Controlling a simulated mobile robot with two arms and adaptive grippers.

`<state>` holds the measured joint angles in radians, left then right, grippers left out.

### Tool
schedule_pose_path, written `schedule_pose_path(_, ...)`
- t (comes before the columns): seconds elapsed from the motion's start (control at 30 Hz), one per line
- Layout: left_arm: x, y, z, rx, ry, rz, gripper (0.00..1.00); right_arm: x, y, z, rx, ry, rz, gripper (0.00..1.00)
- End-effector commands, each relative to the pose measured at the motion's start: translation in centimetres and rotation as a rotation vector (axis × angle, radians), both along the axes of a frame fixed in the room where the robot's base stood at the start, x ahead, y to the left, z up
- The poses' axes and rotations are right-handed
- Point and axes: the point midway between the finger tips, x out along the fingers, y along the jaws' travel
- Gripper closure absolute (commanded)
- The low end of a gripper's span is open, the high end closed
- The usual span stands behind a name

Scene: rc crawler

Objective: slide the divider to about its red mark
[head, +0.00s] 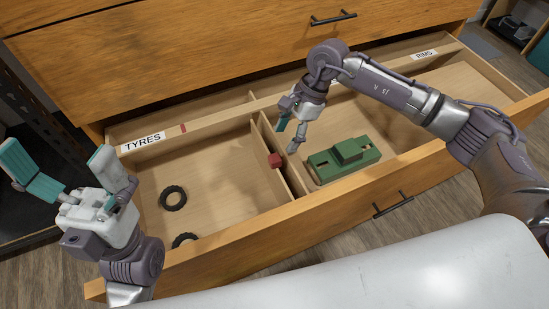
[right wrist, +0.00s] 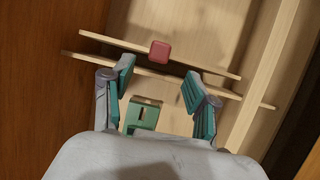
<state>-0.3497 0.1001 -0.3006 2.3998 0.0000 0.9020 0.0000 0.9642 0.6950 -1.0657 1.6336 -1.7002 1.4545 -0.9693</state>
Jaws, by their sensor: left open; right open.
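The divider (head: 259,143) is a thin wooden board standing across the open drawer, with a red block-shaped knob (head: 275,160) on it. In the right wrist view the knob (right wrist: 159,51) shows beyond and between my fingers. The red mark (head: 183,128) is on the rear rail, left of the divider. My right gripper (head: 287,136) is open, above the drawer near the divider. My left gripper (head: 62,165) is open and empty, left of the drawer.
A second thin board (head: 293,178) stands just right of the divider. A green block-like part (head: 344,158) lies in the right compartment. Black tyres (head: 173,198) lie in the left compartment, which has bare floor near the divider. Labels read TYRES (head: 143,142) and RIMS (head: 424,54).

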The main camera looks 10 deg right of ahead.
Motion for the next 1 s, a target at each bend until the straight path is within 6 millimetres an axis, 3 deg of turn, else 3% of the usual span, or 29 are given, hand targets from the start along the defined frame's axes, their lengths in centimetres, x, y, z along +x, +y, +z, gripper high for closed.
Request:
schedule_pose_path(0.03,0.0,0.0,-0.8,0.001,-0.001,0.000,0.00,-0.2,0.5,-1.6,0.002,0.003,0.001,0.42)
schedule_pose_path(0.2,0.4,-0.1,-0.4,0.003,-0.040,0.003,0.00,-0.4,1.9,-4.8,0.004,0.003,0.001,0.42)
schedule_pose_path(0.4,0.7,-0.2,0.2,0.006,-0.071,0.004,0.00,-0.6,3.0,-7.3,0.004,0.001,0.000,0.42)
schedule_pose_path(0.83,0.9,-0.3,0.5,0.009,-0.081,0.005,0.00,-0.7,3.4,-8.1,0.004,0.000,0.000,0.42)
schedule_pose_path(0.87,0.9,-0.3,0.5,0.009,-0.081,0.005,0.00,-0.7,3.4,-8.1,0.004,0.000,0.000,0.43)
schedule_pose_path(1.0,0.9,-0.3,0.6,0.009,-0.081,0.004,0.00,-0.7,3.4,-8.1,0.004,0.000,0.000,0.67)
